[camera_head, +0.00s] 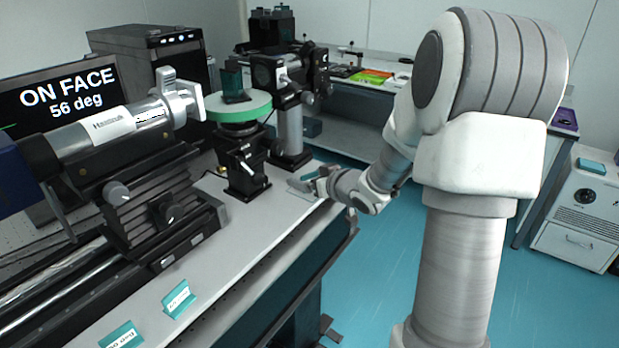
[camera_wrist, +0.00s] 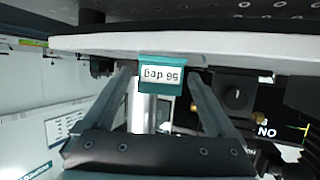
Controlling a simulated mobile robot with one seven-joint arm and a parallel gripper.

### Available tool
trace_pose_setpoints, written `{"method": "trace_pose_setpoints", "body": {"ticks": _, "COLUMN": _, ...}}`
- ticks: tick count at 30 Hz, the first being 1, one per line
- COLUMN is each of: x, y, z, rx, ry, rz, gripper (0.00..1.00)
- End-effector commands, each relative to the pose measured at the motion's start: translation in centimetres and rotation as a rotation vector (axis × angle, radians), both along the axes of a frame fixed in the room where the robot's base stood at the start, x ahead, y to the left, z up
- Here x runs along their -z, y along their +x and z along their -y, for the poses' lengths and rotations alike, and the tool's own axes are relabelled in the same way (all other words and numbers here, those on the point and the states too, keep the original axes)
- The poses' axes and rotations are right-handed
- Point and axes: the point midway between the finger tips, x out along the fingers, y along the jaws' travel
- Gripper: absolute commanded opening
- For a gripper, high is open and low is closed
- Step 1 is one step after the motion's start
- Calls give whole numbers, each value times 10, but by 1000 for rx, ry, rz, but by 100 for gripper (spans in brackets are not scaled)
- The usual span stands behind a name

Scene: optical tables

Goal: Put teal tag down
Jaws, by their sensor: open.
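My gripper (camera_head: 308,183) is open at the right edge of the near optical table, beside the round green stage. In the wrist view the two fingers of my gripper (camera_wrist: 160,84) stand apart, one on each side of a teal tag (camera_wrist: 161,77). The tag has a white label with dark lettering, roughly "Gap 95". It sits against the pale table edge (camera_wrist: 90,42), with visible gaps between it and the fingers. I cannot make this tag out in the head view. Two other teal tags, one (camera_head: 179,299) and another (camera_head: 122,335), stand on the table's front strip.
The green round stage (camera_head: 238,110) carries a dark teal block (camera_head: 233,84). A black post mount (camera_head: 242,165) is close left of my gripper. A silver cylinder instrument (camera_head: 112,123) and a screen reading "ON FACE 56 deg" (camera_head: 66,90) are at left. The front strip is mostly clear.

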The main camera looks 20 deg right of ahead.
Motion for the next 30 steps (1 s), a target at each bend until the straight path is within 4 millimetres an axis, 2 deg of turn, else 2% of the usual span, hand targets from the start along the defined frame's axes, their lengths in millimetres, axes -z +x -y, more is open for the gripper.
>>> {"method": "trace_pose_setpoints", "body": {"ticks": 3, "x": -6, "y": 0, "z": 0, "rx": 0, "ry": -1, "rz": 1, "gripper": 91}}
{"method": "trace_pose_setpoints", "body": {"ticks": 5, "x": -9, "y": -8, "z": 2, "rx": 1, "ry": -2, "rz": 0, "gripper": 91}}
{"method": "trace_pose_setpoints", "body": {"ticks": 15, "x": -38, "y": -72, "z": 15, "rx": 4, "ry": -1, "rz": 1, "gripper": 91}}
{"method": "trace_pose_setpoints", "body": {"ticks": 21, "x": -47, "y": -100, "z": 20, "rx": 2, "ry": -1, "rz": -1, "gripper": 91}}
{"method": "trace_pose_setpoints", "body": {"ticks": 30, "x": -49, "y": -109, "z": 21, "rx": 0, "ry": 0, "rz": 0, "gripper": 91}}
